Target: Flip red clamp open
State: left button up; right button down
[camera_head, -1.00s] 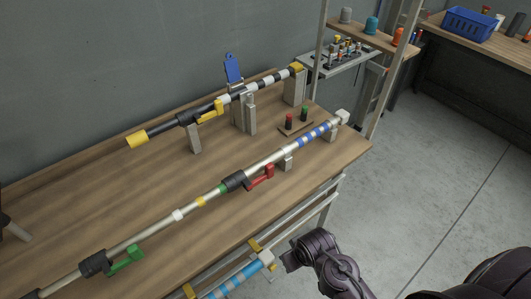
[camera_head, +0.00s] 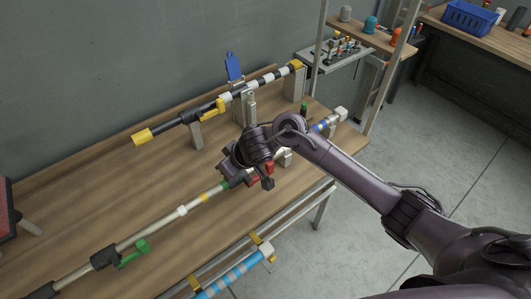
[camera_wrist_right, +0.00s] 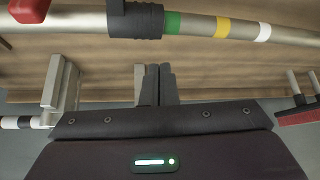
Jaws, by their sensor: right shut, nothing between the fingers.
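The red clamp (camera_head: 268,168) is a lever on the black collar of the long silver hose pole (camera_head: 150,232). In the head view my right arm hides the collar and much of the clamp. In the right wrist view a red piece of it (camera_wrist_right: 30,9) shows at the top left, cut by the edge, left of the black collar (camera_wrist_right: 135,20) and green band. My right gripper (camera_wrist_right: 158,70) is shut and empty, its fingers apart from the pole in that picture. In the head view it (camera_head: 250,178) is close by the collar. My left gripper is not in view.
A green clamp (camera_head: 134,254) sits further left on the same pole. A second pole with a yellow lever (camera_head: 213,108) lies on stands behind. A blue flap (camera_head: 234,67) stands up there. Bare tabletop (camera_head: 90,205) lies between the poles. A lower blue-striped pole (camera_head: 235,275) is in front.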

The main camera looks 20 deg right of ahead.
jog(key=w+d+r+m+g+h, duration=0.1)
jog(key=w+d+r, duration=0.1)
jog(key=d, duration=0.3)
jog(key=w+d+r+m+g+h, duration=0.1)
jog(key=d+r, duration=0.3)
jog(key=d, duration=0.2)
jog(key=shift+w+d+h+p, duration=0.15)
jog(key=shift+w+h+p, duration=0.15)
jog(key=shift+w, duration=0.05)
jog(key=b+x, duration=0.2)
jog(key=x, duration=0.1)
jog(key=b+x, duration=0.2)
jog(key=x, duration=0.1)
jog(key=shift+s, duration=0.25)
jog(key=x, duration=0.4)
jog(key=shift+w+b, duration=0.2)
jog(key=shift+b, duration=0.15)
jog(key=s+p, duration=0.1)
jog(key=s+d+p, duration=0.1)
jog(key=s, duration=0.1)
jog(key=shift+s+d, duration=0.1)
jog(key=shift+s, duration=0.25)
